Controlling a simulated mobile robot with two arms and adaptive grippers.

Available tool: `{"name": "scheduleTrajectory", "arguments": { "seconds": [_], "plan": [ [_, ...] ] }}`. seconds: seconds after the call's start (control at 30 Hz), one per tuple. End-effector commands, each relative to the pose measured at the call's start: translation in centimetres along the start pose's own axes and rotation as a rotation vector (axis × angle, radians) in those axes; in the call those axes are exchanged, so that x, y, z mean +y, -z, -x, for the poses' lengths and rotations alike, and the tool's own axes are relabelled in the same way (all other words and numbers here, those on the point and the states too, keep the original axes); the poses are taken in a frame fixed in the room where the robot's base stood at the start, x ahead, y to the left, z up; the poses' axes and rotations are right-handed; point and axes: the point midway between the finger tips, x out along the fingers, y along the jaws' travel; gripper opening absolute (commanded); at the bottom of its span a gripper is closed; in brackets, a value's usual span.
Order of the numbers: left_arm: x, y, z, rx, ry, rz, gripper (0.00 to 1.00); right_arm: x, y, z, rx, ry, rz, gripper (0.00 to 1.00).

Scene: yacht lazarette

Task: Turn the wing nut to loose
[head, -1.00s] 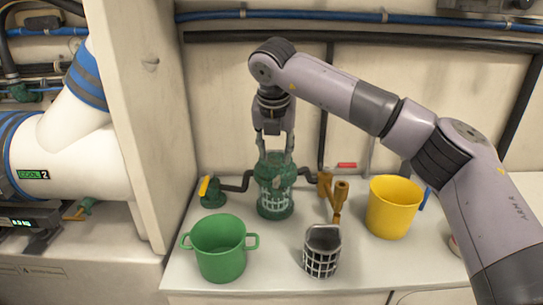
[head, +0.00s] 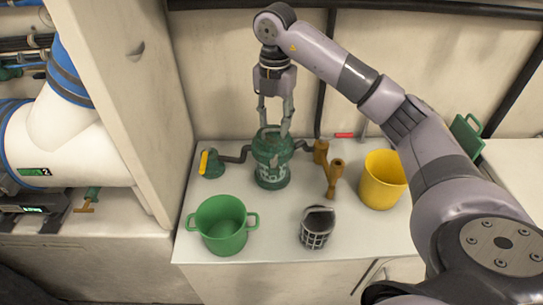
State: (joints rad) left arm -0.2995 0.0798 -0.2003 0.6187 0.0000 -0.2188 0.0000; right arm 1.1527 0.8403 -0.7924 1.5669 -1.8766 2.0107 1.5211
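A green strainer housing (head: 272,165) stands upright on the white counter, with a pipe on each side. My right gripper (head: 275,128) points straight down over its top. Its two fingers are apart, with their tips at the level of the lid. I cannot make out the wing nut; the fingers and the lid's top hide it or it is too small to tell. No held object shows between the fingers. My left gripper is not in view.
A green two-handled pot (head: 222,225), a dark mesh basket (head: 316,228) and a yellow bucket (head: 382,180) stand around the housing. A yellow-handled valve (head: 211,163) is at left, brass fittings (head: 333,178) at right.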

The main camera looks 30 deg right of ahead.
Motion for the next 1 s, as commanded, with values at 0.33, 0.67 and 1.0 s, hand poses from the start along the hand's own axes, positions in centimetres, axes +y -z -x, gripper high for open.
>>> {"name": "scheduleTrajectory", "arguments": {
  "seconds": [0.33,0.67,1.0],
  "plan": [
    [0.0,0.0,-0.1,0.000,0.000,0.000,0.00,-0.1,0.1,-7.7,0.003,0.004,0.000,0.38],
    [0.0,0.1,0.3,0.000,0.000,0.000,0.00,0.0,0.1,-12.4,0.001,0.001,0.001,0.38],
    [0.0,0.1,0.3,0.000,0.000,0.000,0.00,0.1,0.0,-12.9,-0.001,-0.001,0.001,0.38]
  ]
}}
